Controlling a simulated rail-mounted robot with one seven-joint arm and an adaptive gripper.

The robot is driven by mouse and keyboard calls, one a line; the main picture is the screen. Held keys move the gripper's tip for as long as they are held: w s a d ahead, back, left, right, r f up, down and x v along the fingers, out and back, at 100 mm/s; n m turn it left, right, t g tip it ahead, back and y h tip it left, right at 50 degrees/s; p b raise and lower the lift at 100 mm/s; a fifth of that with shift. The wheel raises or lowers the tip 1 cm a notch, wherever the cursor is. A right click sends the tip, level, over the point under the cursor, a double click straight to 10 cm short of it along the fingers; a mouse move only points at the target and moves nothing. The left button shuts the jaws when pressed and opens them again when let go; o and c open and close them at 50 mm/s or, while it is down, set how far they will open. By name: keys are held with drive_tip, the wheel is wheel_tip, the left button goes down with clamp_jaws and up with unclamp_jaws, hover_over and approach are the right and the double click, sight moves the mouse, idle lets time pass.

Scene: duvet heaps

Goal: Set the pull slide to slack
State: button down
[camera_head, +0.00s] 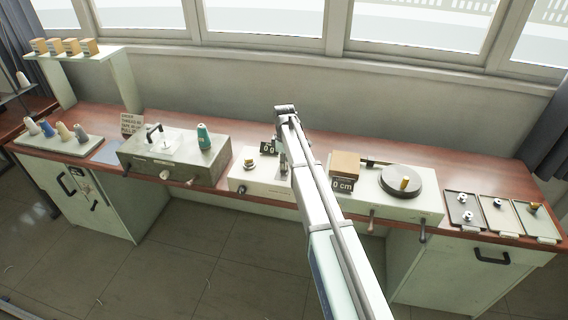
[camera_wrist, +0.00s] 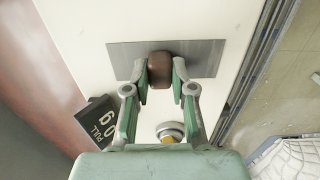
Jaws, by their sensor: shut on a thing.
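The pull slide's brown knob (camera_wrist: 160,68) stands near the middle of a grey metal plate (camera_wrist: 121,60) in the wrist view. My gripper (camera_wrist: 162,76) has its two green-grey fingers closed on the knob, one on each side. A dark readout (camera_wrist: 98,124) marked PULL, which seems to read 0 g, stands on the same cream box. In the head view the cream box (camera_head: 249,182) is on the bench, with the readout (camera_head: 268,146) at its back. My arm covers the box's right part there, and the knob cannot be made out.
A round metal piece with a yellow centre (camera_wrist: 170,132) sits on the box near my gripper. A grey-green machine (camera_head: 165,172) with a teal spool (camera_head: 204,136) stands left. A unit with a dark turntable (camera_head: 408,180) and a 0 cm readout (camera_head: 342,184) stands right, then small trays (camera_head: 495,232).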

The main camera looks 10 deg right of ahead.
drive_tip(key=shift+w+d, duration=0.25)
drive_tip(key=shift+w, duration=0.4)
drive_tip(key=shift+w+d, duration=0.2)
drive_tip(key=shift+w, duration=0.4)
drive_tip(key=shift+s, duration=0.1)
drive_tip(key=c, duration=1)
unclamp_jaws()
drive_tip(key=shift+o, duration=0.2)
wheel_tip(320, 180, up, 12)
